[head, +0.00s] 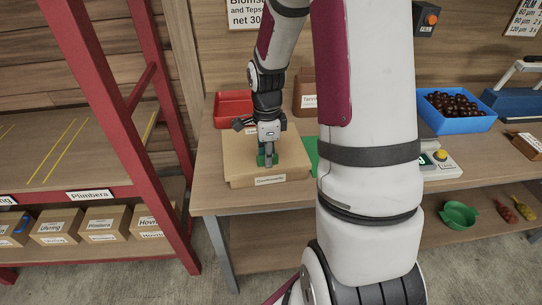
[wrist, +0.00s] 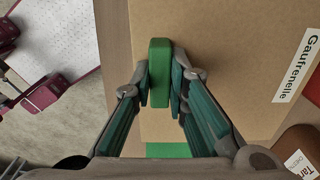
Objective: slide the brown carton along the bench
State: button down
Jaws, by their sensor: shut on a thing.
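The brown carton (head: 238,168) lies flat on the bench (head: 212,190) near its left end. Its white label faces the front; in the wrist view the carton (wrist: 230,45) fills most of the picture and the label reads "Gaufrenelle". A green block (wrist: 159,72) is on top of the carton; I cannot tell whether it is fixed to it. My gripper (head: 267,160) points down over the carton. In the wrist view its fingers are closed on both sides of the green block. The block's lower part is hidden.
A red tray (head: 233,108) and a brown labelled container (head: 304,92) stand behind the carton. A green patch (head: 311,150) lies to its right, partly hidden by my arm. A blue crate (head: 452,125) of chestnuts and a scale (head: 444,168) are farther right. A red-framed rack (head: 150,130) stands left.

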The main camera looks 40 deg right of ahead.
aim_at(238, 164)
jog(key=shift+w+a+b, duration=0.5)
jog(key=shift+w+a, duration=0.35)
jog(key=shift+a, duration=0.2)
jog(key=shift+w+a+b, duration=0.45)
jog(key=shift+w+a, duration=0.4)
jog(key=shift+a, duration=0.25)
jog(key=shift+w+a+b, duration=0.5)
jog(key=shift+w+a, duration=0.35)
jog(key=shift+a, duration=0.2)
jog(key=shift+f, duration=0.1)
jog(key=c, duration=1.5)
grip_release()
notch_tip(238, 164, up, 12)
jog(key=shift+r, duration=0.1)
